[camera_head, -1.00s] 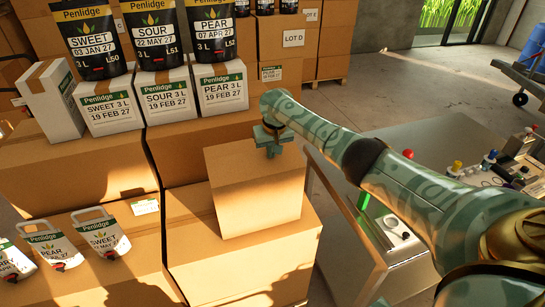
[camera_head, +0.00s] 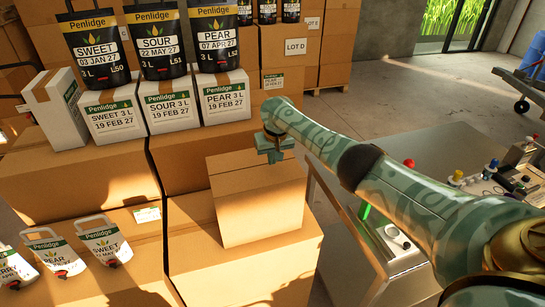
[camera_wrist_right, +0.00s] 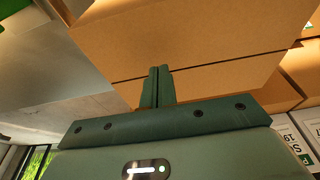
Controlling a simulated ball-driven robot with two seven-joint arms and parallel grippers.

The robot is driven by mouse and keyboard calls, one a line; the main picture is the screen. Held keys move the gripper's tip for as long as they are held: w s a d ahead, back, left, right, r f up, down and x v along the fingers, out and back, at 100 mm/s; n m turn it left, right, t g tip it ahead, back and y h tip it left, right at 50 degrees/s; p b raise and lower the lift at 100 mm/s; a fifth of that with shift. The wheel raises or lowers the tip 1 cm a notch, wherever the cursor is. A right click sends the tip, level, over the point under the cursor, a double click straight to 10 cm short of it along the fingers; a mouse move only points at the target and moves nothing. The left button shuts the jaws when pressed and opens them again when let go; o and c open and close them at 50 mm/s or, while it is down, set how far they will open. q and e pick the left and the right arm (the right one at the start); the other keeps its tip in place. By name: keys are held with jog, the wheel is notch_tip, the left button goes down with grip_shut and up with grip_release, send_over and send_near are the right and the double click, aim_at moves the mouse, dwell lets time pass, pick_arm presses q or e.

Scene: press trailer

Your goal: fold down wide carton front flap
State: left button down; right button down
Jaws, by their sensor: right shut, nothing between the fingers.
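The wide carton (camera_head: 262,210) is a plain brown box on a larger carton in the middle of the head view. Its top looks closed or nearly so; I cannot tell the front flap apart from the other top panels. My right gripper (camera_head: 275,156) is at the carton's top, near the far right part, with its fingers together and empty. In the right wrist view the shut fingers (camera_wrist_right: 156,85) stand against or very close to the brown cardboard (camera_wrist_right: 200,35), where a dark seam runs across. Contact is not certain. My left gripper is not in view.
Several white labelled boxes (camera_head: 171,103) with black pouches on top stand behind and left. White pouches (camera_head: 103,243) lie at front left. A metal bench (camera_head: 425,165) with coloured knobs stands at right, partly behind my right arm. Open floor lies beyond.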

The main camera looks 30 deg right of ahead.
notch_tip(320, 180, up, 12)
jog(key=p, duration=1)
jog(key=shift+r, duration=0.15)
